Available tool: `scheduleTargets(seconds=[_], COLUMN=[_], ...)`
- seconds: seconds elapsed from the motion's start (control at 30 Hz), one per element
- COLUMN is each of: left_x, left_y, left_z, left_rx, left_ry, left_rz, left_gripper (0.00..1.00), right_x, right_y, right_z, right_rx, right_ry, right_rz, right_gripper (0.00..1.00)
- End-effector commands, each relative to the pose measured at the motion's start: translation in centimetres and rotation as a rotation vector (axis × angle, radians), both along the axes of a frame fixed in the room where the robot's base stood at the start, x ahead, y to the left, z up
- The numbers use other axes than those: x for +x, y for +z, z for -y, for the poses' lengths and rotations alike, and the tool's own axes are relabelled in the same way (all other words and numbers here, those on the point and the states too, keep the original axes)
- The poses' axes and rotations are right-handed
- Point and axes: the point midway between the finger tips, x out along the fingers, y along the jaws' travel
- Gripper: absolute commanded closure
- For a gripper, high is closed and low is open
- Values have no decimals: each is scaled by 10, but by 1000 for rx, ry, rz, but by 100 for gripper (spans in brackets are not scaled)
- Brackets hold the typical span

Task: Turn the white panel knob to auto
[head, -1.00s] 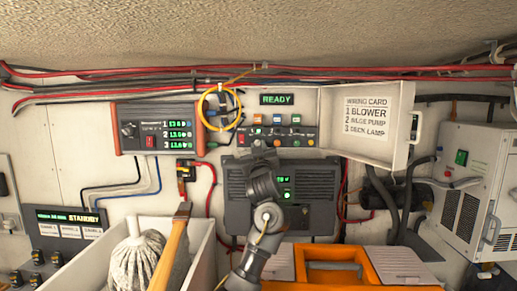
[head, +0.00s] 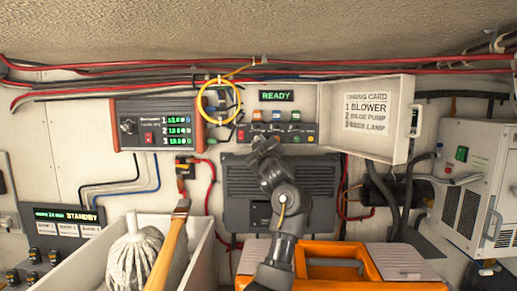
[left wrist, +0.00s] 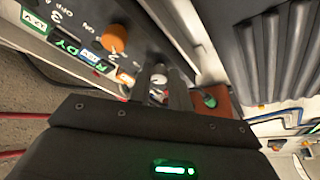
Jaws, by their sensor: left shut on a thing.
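A dark switch panel (head: 303,131) on the back wall carries a row of knobs under a READY display (head: 276,96). My left gripper (head: 261,145) reaches up to the panel's lower left part and covers some knobs in the head view. In the left wrist view the white knob (left wrist: 160,76) shows between the fingertips of my left gripper (left wrist: 161,90), which are shut on it. The white knob's pointer is hidden. My right gripper is not in view.
A white cover door (head: 363,135) with a wiring card stands open right of the panel. A yellow cable loop (head: 205,107) hangs at its left. A dark finned box (head: 320,195) is below. A mop (head: 135,255) and an orange case (head: 335,249) stand in front.

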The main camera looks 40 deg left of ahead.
Motion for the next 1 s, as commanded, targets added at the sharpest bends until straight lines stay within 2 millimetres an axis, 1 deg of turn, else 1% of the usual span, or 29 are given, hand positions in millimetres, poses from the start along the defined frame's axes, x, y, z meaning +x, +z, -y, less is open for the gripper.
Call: scheduleTargets(seconds=[0.03,0.2,0.43,0.7,1.0], left_x=[0,0,0,0,0], left_y=[0,1,2,2,2], left_z=[1,1,1,1,0], left_rx=[-34,-133,-230,-282,-289], left_ry=[0,1,3,5,7], left_rz=[29,104,177,215,220], left_gripper=[100,100,100,100,100], right_x=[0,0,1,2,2], right_y=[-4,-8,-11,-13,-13], right_z=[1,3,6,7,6], right_rx=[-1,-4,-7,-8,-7], right_ry=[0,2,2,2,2], right_rz=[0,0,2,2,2], right_gripper=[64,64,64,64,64])
